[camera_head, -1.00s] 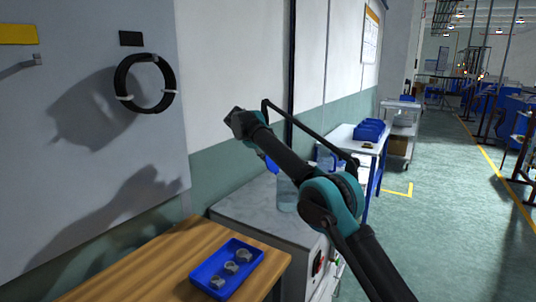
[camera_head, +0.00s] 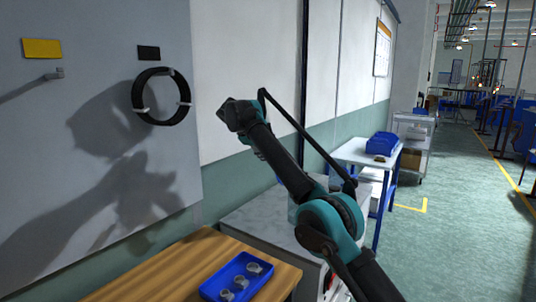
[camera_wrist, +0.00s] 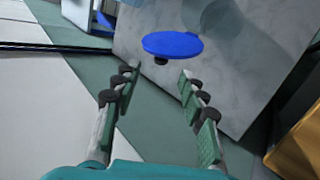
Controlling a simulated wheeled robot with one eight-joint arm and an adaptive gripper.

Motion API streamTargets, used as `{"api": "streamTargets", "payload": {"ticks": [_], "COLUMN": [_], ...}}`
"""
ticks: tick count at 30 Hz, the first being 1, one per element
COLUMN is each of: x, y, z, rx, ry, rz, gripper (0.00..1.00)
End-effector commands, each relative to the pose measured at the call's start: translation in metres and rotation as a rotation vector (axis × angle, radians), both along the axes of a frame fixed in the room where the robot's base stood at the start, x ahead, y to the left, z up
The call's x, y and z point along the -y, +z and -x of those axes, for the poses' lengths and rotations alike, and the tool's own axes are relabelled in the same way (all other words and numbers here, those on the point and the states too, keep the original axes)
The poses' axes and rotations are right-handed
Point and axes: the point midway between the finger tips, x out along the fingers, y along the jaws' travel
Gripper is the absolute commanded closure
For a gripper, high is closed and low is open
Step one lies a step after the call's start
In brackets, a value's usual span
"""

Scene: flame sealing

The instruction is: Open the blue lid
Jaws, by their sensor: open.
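The blue lid (camera_wrist: 172,44) shows as a round blue disc at the top middle of the wrist view. A small dark knob (camera_wrist: 160,61) shows at its lower edge. A faint clear container (camera_wrist: 228,28) shows beside it; I cannot tell how the two join. My gripper (camera_wrist: 159,76) is open and empty, its two fingers spread below the lid in the picture and apart from it. In the head view my arm hides the lid and most of the container.
A grey bench top (camera_head: 262,218) stands beyond a wooden table (camera_head: 165,270) with a blue tray (camera_head: 210,288) of metal parts. A wall (camera_head: 245,75) with a black hose ring (camera_head: 137,105) runs along the left. A white table (camera_head: 352,151) with blue bins (camera_head: 381,143) stands farther back.

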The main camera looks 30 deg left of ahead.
Motion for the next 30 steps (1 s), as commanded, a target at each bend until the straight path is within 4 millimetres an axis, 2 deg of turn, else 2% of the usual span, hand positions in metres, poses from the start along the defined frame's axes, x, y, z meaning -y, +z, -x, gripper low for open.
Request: {"api": "streamTargets", "payload": {"ticks": [3, 8, 13, 17, 21, 26, 30], "x": [0.000, -0.006, -0.033, -0.058, -0.075, -0.082, -0.084], "y": [0.000, -0.008, -0.042, -0.076, -0.104, -0.121, -0.126], "z": [0.000, -0.002, -0.011, -0.009, 0.007, 0.026, 0.034], "rx": [0.000, 0.028, 0.193, 0.382, 0.574, 0.715, 0.770], "ry": [0.000, 0.004, 0.020, 0.030, 0.035, 0.034, 0.032], "rz": [0.000, 0.019, 0.114, 0.212, 0.296, 0.349, 0.368], "gripper": [0.58, 0.78, 0.99, 1.00, 1.00, 1.00, 1.00]}}
